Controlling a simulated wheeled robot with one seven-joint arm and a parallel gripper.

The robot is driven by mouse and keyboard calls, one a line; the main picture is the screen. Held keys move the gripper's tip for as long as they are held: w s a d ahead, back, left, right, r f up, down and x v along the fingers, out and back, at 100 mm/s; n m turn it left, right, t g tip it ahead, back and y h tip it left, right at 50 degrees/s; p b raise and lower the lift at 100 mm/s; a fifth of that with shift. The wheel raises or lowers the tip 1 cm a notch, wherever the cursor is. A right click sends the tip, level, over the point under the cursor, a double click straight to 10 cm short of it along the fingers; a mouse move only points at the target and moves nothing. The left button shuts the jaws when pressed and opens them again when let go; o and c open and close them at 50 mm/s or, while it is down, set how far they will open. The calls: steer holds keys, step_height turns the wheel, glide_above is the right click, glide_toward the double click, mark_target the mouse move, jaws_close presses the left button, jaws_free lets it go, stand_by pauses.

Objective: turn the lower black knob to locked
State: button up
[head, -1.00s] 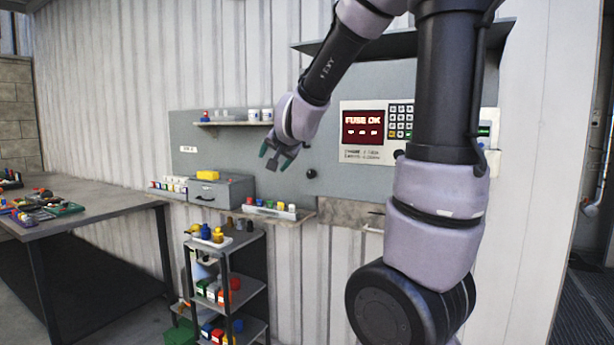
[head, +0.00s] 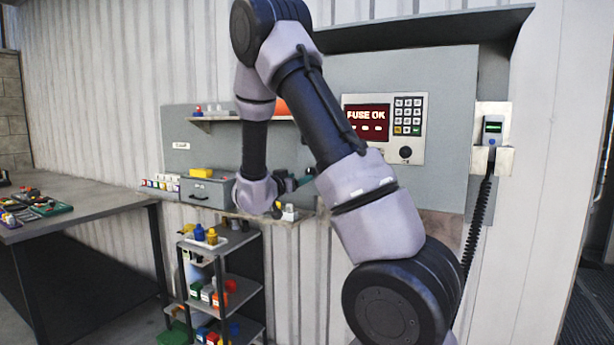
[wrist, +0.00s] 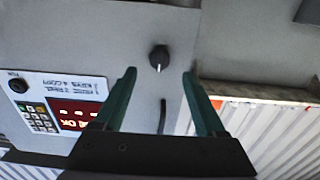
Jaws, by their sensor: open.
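The lower black knob (wrist: 159,57) is round with a white pointer line and sits on the grey wall panel. In the wrist view, which shows the panel upside down, its line points down the picture. My gripper (wrist: 159,73) is open and empty, with its green fingers left and right of the knob in that picture. I cannot tell how far the tips are from it. In the head view my gripper (head: 303,180) is partly seen beside my arm, which hides the knob. Another black knob (head: 405,152) is on the keypad unit, also in the wrist view (wrist: 18,85).
The keypad unit (head: 416,133) has a red display reading "FUSE OK". A small dark upright piece (wrist: 163,115) is near the knob. A shelf (head: 200,119), a grey drawer box (head: 206,194) and a rack (head: 240,240) stand left. A coiled cable (head: 473,235) hangs right.

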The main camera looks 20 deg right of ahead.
mark_target(307, 174)
steer(key=x, duration=0.6)
steer(key=shift+w+d, duration=0.2)
steer(key=shift+d, duration=0.05)
jaws_close()
